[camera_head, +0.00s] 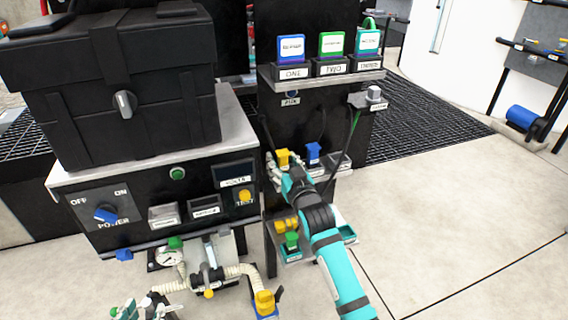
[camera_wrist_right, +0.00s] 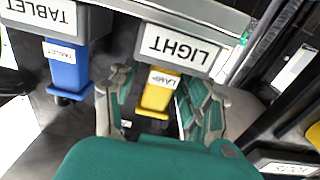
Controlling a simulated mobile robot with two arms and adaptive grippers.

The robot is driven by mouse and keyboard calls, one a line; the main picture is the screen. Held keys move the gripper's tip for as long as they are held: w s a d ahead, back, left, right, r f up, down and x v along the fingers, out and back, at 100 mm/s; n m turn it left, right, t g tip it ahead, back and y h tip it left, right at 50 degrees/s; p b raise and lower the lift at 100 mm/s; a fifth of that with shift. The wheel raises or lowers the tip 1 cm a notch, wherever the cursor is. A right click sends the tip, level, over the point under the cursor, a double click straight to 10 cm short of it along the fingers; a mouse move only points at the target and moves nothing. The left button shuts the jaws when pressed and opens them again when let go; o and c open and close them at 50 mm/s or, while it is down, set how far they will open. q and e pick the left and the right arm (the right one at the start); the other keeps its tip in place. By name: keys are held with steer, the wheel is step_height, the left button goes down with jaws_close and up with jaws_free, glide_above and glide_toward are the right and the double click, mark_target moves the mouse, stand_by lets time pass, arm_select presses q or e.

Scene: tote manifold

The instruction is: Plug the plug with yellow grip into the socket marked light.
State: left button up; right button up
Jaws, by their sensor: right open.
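The plug with the yellow grip (camera_wrist_right: 157,95), labelled LAMP, stands at the socket marked LIGHT (camera_wrist_right: 181,50), its end against the socket block; full seating cannot be judged. The yellow grip (camera_head: 283,157) also shows in the head view. My right gripper (camera_wrist_right: 157,103) is open, with one finger on each side of the yellow grip; finger contact is unclear. In the head view my right gripper (camera_head: 275,172) is partly hidden by its own wrist. My left gripper (camera_head: 143,308) is low at the lower left edge; its finger opening is unclear.
A blue plug (camera_wrist_right: 66,68) stands at the TABLET socket (camera_wrist_right: 45,22) beside it. A lower tray (camera_head: 348,234) holds yellow and green parts. Three labelled blocks line the upper shelf (camera_head: 322,80). A control box (camera_head: 150,215) stands left. Open floor lies right.

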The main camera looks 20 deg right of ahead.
steer(key=s, duration=1.2)
steer(key=shift+d, duration=0.2)
